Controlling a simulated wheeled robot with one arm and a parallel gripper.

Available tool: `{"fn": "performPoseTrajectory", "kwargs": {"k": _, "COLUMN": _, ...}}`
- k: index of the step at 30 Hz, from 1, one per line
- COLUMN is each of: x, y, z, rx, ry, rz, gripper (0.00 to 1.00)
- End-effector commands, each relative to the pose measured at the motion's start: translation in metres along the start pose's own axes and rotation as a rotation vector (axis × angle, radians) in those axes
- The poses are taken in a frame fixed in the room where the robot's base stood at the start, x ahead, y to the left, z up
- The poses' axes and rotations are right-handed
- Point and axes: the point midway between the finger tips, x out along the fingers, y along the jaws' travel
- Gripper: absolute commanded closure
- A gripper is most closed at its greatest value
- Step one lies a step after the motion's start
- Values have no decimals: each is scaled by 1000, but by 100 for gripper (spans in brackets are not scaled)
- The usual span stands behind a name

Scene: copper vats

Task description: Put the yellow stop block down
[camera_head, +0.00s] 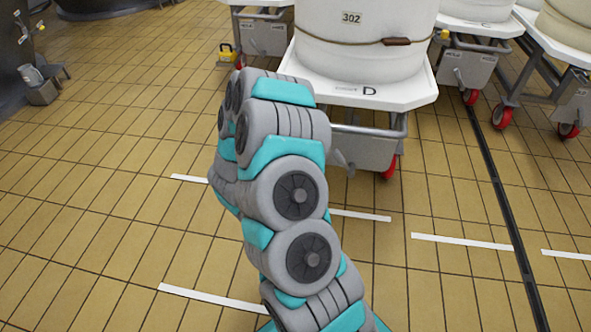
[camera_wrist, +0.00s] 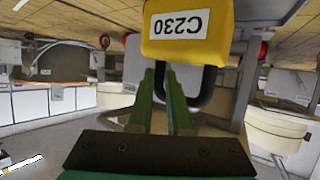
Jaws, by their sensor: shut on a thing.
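The yellow stop block (camera_wrist: 187,48) fills the top middle of the wrist view, with a white label reading C230 upside down and a black loop handle (camera_wrist: 207,90). My gripper (camera_wrist: 174,88) has its green fingers shut on this handle. In the head view my arm reaches forward in front of the vat cart marked D, and it hides my gripper and the held block. Whether the block touches the floor cannot be told.
A white vat labelled 302 (camera_head: 352,45) stands on a wheeled cart (camera_head: 400,96) marked D. Small yellow objects sit by other carts, at left (camera_head: 227,56) and right (camera_head: 444,34). White dashes (camera_head: 462,241) and a dark drain (camera_head: 497,190) cross the tiles.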

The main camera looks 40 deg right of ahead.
Motion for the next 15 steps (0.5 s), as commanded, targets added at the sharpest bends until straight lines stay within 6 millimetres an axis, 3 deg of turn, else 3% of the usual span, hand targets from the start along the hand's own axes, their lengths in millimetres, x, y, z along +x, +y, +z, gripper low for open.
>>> {"fn": "performPoseTrajectory", "kwargs": {"k": 8, "x": 10, "y": -19, "z": -2, "rx": 4, "ry": 0, "rz": 2, "gripper": 100}}
{"fn": "performPoseTrajectory", "kwargs": {"k": 15, "x": 23, "y": -49, "z": -7, "rx": 0, "ry": 3, "rz": 2, "gripper": 100}}
